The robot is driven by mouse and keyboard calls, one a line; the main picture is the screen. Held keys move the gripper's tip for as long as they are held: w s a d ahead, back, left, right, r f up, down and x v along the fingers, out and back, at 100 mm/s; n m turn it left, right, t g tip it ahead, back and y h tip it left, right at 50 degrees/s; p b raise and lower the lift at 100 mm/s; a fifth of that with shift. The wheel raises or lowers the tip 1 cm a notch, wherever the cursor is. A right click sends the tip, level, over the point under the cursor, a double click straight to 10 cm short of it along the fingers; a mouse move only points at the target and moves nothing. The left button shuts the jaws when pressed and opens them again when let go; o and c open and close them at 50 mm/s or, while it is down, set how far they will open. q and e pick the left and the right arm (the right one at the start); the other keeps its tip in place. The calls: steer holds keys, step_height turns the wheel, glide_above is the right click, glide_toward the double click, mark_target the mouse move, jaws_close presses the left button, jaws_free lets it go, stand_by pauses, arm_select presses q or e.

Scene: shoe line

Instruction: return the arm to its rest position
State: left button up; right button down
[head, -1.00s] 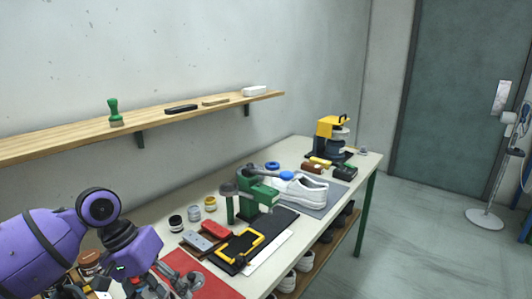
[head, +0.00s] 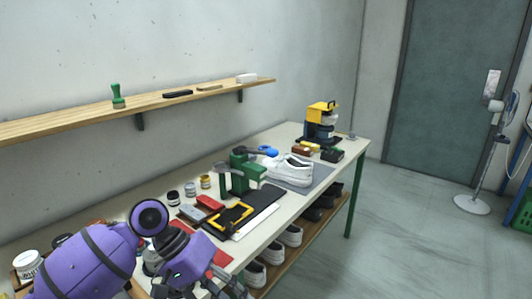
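My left arm (head: 95,262), purple with dark joint rings, comes in at the lower left, over the near end of the workbench. My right arm and gripper are not in view.
The workbench (head: 347,152) holds a green press (head: 240,172), a white shoe (head: 288,171), a yellow-framed black board (head: 232,217), small jars (head: 190,188) and a yellow-black machine (head: 321,122). A wooden shelf (head: 60,126) runs along the wall. Open floor (head: 400,230) lies right.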

arm_select(q)
steer(key=s+d+r+m+g+h, duration=0.15)
steer(key=s+d, duration=0.25)
steer(key=d, duration=0.6)
steer(key=s+a+f+n+t+y, duration=0.15)
steer(key=a+f+t, duration=0.25)
steer(key=a+f, duration=0.65)
steer(key=a+f+n+t+y, duration=0.2)
steer(key=a+f+t, duration=0.35)
steer(key=f, duration=0.85)
steer(key=s+a+f+m+y, duration=0.1)
steer(key=s+a+f+y, duration=0.15)
steer(key=s+a, duration=0.3)
steer(key=s+a+f+y, duration=0.1)
steer(key=s+a+f, duration=0.35)
steer(key=a, duration=0.25)
steer(key=s+a+m+t+y, duration=0.15)
steer(key=s+a+m, duration=0.5)
steer(key=s, duration=0.75)
steer(key=w+d+n+t+p, duration=0.1)
steer(key=w+d+n, duration=0.3)
steer(key=d, duration=0.9)
steer(key=shift+w+r+n, duration=0.2)
steer(key=shift+n, duration=1.55)
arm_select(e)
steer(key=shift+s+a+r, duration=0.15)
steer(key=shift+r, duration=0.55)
